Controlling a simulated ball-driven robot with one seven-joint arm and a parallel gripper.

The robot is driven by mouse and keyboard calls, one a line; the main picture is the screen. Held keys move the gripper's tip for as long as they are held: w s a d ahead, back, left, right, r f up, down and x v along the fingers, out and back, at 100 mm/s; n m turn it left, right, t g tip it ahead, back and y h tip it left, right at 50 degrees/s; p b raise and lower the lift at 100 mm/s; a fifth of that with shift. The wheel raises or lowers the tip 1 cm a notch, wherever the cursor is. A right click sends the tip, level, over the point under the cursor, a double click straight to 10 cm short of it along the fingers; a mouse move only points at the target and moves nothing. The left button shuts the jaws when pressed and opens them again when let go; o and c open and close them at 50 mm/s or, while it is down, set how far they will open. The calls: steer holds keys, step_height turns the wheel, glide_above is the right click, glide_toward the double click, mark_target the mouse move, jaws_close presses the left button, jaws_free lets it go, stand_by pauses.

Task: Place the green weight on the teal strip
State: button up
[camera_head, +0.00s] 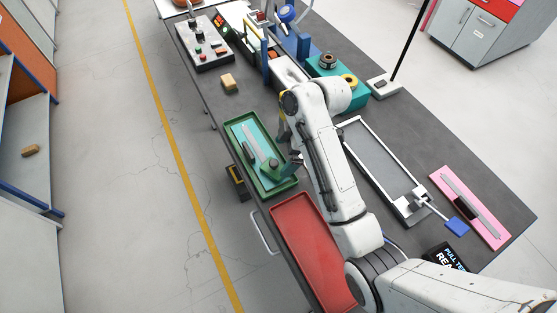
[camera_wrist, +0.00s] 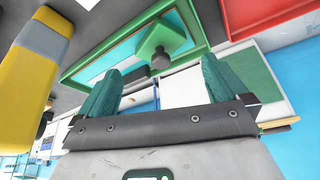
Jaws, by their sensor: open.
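The green weight (camera_head: 267,168), a green block with a grey knob, sits at the near end of the green tray in the head view. It also shows in the wrist view (camera_wrist: 150,42), beyond my fingertips. The teal strip (camera_head: 238,129) lies in the tray, with a grey bar on it. The weight appears to rest at the near end of this strip; exact contact is unclear. My gripper (camera_wrist: 160,82) is open, its dark green fingers apart with nothing between them. In the head view my gripper is beside the weight, partly hidden by my arm.
The green tray (camera_head: 230,123) has raised walls. A red tray (camera_head: 305,245) lies nearer, and a grey framed tray (camera_head: 380,160) is to the right. A pink board (camera_head: 480,213) is farther right. A tan block (camera_head: 229,81) stands beyond the green tray, with bare bench around it.

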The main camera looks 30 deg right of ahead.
steer(key=p+v, duration=0.1)
steer(key=v, duration=0.4)
steer(key=shift+d+r+p, duration=0.15)
steer(key=shift+r+p, duration=0.2)
steer(key=s+f+m, duration=0.2)
steer(key=s, duration=0.2)
steer(key=s+f+m+h, duration=0.1)
steer(key=s+f+m, duration=0.2)
steer(key=s, duration=0.2)
steer(key=s+d+f+m+h, duration=0.1)
steer(key=s+f+m, duration=0.1)
steer(key=s, duration=0.3)
steer(key=shift+s+f, duration=0.2)
steer(key=shift+f, duration=0.15)
steer(key=s+d+m, duration=0.1)
steer(key=s+m, duration=0.1)
steer(key=s, duration=0.2)
steer(key=s+m+h, duration=0.1)
steer(key=s+m, duration=0.1)
steer(key=s, duration=0.2)
steer(key=s+d+m+h, duration=0.1)
steer(key=s+m, duration=0.2)
steer(key=s, duration=0.1)
steer(key=shift+s+d+f+g, duration=0.25)
steer(key=shift+s+d+g, duration=0.1)
steer(key=shift+s+g, duration=0.05)
